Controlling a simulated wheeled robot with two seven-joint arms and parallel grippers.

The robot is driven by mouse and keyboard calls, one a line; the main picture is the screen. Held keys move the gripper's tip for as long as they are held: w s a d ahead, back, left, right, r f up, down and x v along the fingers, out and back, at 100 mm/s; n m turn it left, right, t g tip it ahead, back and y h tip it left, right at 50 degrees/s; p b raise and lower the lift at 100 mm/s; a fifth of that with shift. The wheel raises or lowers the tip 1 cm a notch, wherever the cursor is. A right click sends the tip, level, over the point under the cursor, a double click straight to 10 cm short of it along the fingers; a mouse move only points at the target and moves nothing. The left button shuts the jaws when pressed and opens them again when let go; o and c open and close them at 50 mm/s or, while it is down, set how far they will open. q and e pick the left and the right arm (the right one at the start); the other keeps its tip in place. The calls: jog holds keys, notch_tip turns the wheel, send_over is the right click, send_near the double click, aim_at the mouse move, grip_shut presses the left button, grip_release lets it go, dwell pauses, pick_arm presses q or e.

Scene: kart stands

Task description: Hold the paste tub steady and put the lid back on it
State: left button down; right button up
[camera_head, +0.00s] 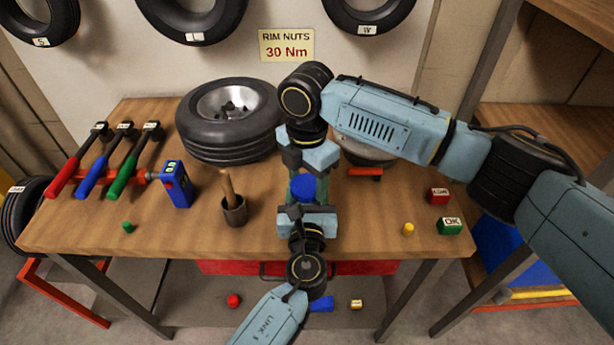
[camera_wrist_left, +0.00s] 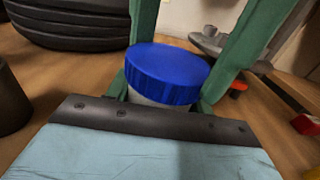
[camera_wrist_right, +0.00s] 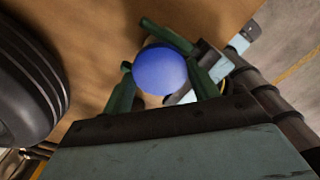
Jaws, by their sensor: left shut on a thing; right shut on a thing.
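The blue lid (camera_head: 302,187) sits on top of the pale paste tub (camera_wrist_left: 148,97), level as far as the left wrist view shows; most of the tub is hidden. My left gripper (camera_head: 304,203) is shut on the tub from the near side, low down. My right gripper (camera_head: 308,180) comes from above and behind, with its green fingers on either side of the lid (camera_wrist_left: 167,70), shut on it. The lid's round top also shows between the fingers in the right wrist view (camera_wrist_right: 160,70). Whether the lid is fully seated I cannot tell.
A tyre with rim (camera_head: 228,120) lies behind on the left of the bench (camera_head: 150,225). A wooden-handled cup (camera_head: 233,208) and a blue device (camera_head: 175,185) stand to the left. Red (camera_head: 437,196) and green (camera_head: 450,226) blocks and a yellow plug (camera_head: 408,229) lie right.

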jog(key=m, duration=0.4)
jog(key=shift+m, duration=0.4)
jog(key=m, duration=0.5)
jog(key=shift+f+m, duration=0.1)
jog(key=shift+m, duration=0.3)
jog(key=m, duration=1)
jog(key=o, duration=1.2)
notch_tip(320, 180, up, 12)
jog(key=shift+r, duration=0.1)
